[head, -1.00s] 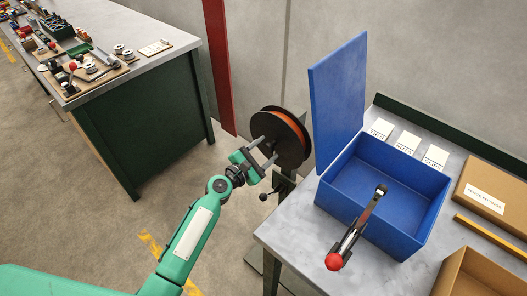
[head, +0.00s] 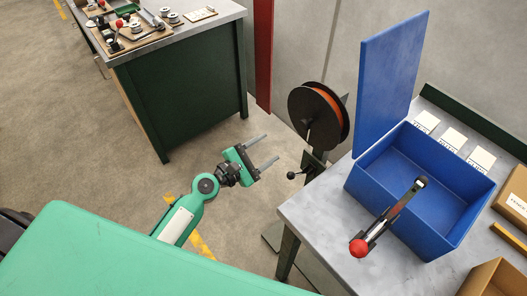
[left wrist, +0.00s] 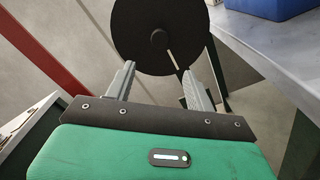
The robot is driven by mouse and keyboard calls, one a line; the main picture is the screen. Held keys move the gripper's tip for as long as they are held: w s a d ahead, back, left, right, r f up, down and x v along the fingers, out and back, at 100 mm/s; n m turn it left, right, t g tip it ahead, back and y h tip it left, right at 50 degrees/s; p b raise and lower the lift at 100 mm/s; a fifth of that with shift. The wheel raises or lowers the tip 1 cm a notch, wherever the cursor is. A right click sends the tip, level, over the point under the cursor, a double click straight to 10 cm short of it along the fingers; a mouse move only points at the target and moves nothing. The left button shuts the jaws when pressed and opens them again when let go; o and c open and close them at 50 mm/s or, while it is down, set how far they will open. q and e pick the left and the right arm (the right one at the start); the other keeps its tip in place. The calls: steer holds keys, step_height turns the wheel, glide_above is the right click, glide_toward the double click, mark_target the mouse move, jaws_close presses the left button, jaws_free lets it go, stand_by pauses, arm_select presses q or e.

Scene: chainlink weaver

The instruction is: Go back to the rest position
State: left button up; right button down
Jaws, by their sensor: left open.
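My left gripper (head: 265,152) is open and empty in the head view, out over the floor between the two benches. Its two fingers point to the upper right, left of the spool stand and apart from it. In the left wrist view the two fingers of this gripper (left wrist: 158,88) stand wide apart with nothing between them, and the dark spool (left wrist: 155,35) shows beyond them. My right gripper is not in view.
A spool with orange winding (head: 318,115) stands on a post beside the grey table (head: 310,205). An open blue box (head: 425,185) and a red-knobbed lever tool (head: 385,222) are on that table. A green workbench (head: 190,95) stands at the back left. Bare floor lies between.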

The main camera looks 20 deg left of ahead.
arm_select(q)
steer(key=shift+s+a, duration=0.1)
stand_by(0.4)
steer(key=s+a+f+m+g+y, duration=0.2)
steer(key=f+m, duration=0.1)
steer(key=f, duration=0.9)
steer(key=s+a+f+m+g+y, duration=0.1)
steer(key=a+f+m+g+y, duration=0.1)
steer(key=f, duration=1)
steer(key=s+a+f+m+g+y, duration=0.1)
steer(key=s+f+m+g, duration=0.15)
steer(key=s+f, duration=0.4)
steer(key=s+a+f+m+g+y, duration=0.1)
steer(key=s+a+f+m+y, duration=0.15)
steer(key=f, duration=0.65)
steer(key=s+a+f+m+g, duration=0.1)
steer(key=s+f+m, duration=0.3)
steer(key=s, duration=0.7)
steer(key=s+a+f+m+g+y, duration=0.1)
steer(key=s+f+m+g, duration=0.2)
steer(key=s+f+m, duration=0.2)
steer(key=s+a+f+m+g+y, duration=0.1)
steer(key=s+f+m, duration=0.4)
steer(key=s+f, duration=0.5)
steer(key=s+g, duration=0.1)
steer(key=s, duration=0.6)
steer(key=shift+s+a, duration=0.15)
steer(key=shift+s, duration=0.15)
steer(key=shift+w+g, duration=0.1)
steer(key=shift+g, duration=0.15)
